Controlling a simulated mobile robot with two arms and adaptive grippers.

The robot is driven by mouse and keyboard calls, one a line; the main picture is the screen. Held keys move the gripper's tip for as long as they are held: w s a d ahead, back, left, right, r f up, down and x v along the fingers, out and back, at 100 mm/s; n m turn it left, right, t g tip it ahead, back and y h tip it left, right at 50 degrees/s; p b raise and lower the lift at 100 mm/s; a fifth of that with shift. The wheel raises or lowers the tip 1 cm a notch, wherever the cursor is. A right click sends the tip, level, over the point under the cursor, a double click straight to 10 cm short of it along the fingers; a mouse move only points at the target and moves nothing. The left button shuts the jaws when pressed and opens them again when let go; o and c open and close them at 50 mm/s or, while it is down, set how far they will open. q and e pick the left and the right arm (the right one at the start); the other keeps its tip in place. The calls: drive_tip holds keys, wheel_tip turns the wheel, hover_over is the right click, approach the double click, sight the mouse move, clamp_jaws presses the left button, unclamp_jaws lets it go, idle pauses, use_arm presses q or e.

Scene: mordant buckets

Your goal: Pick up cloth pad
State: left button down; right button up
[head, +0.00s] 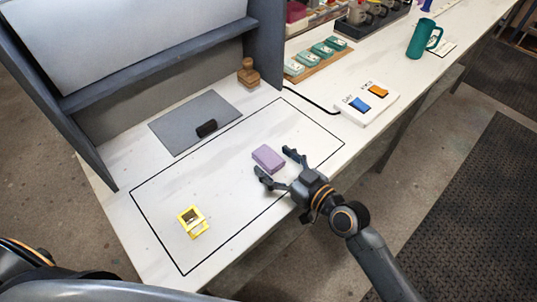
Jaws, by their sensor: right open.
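A small purple block (267,157), which looks like the cloth pad, lies flat on the white table inside a black-outlined rectangle. My right gripper (273,162) comes in from the lower right and is open. Its two fingers point at the pad, one near its left end and one near its right end. I cannot tell whether the fingers touch it. My left gripper is not in view.
A yellow frame-like object (191,221) lies inside the outline at the left. A grey mat (185,112) bears a black item (206,128). A wooden stamp (248,72) stands behind. The table between the pad and the yellow object is clear.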

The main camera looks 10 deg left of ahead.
drive_tip(key=shift+w+a+f, duration=0.1)
drive_tip(key=shift+w+a, duration=0.15)
drive_tip(key=shift+a, duration=0.2)
drive_tip(key=c, duration=0.9)
drive_tip(key=shift+c, duration=0.2)
